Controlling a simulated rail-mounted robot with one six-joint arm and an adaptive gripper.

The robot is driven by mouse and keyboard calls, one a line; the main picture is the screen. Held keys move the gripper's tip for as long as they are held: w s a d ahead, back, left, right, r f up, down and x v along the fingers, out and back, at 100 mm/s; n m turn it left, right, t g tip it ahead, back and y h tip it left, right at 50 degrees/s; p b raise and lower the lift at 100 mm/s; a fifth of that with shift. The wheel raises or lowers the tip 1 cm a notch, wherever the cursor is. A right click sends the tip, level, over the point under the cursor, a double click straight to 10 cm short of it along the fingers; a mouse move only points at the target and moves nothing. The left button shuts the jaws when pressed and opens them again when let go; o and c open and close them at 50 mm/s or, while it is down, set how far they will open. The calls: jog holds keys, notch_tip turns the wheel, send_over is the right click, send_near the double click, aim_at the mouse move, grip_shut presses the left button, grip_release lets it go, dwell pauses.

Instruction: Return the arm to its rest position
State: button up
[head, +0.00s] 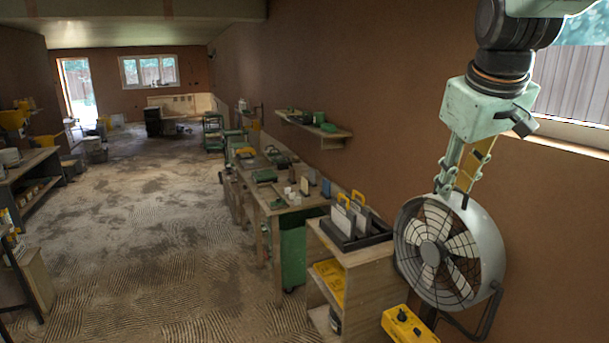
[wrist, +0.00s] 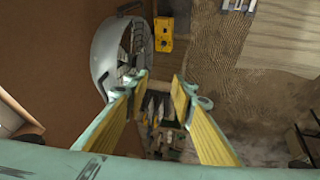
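My gripper (head: 456,188) hangs pointing down from my pale green arm at the right of the head view, in front of the brown wall. Its fingertips are just above or in front of the fan's upper rim; the exact gap is hard to judge. In the wrist view my gripper (wrist: 164,88) has its two yellow-padded fingers spread wide, with nothing between them. Below that gap, some distance down, dark and pale items (wrist: 160,122) show, too small to name.
A large grey drum fan (head: 480,240) stands close under my gripper; it also shows in the wrist view (wrist: 103,45). A yellow box (head: 408,325) lies near it. A wooden cabinet (head: 362,272) and workbenches (head: 262,205) line the wall. The floor (head: 150,240) left of them is open.

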jog(key=s+a+f+m, duration=0.1)
jog(key=s+a+f, duration=0.2)
jog(key=s, duration=0.8)
jog(key=s+a+f+m+y+b, duration=0.1)
jog(key=s+a+f, duration=0.3)
jog(key=s, duration=0.8)
jog(key=s+a+f+m+g+b, duration=0.1)
jog(key=s+a+f, duration=0.2)
jog(key=s, duration=0.8)
jog(key=shift+s+a+f, duration=0.25)
jog(key=shift+s+a, duration=0.15)
jog(key=shift+a, duration=0.05)
jog(key=shift+c, duration=0.3)
dwell(1.0)
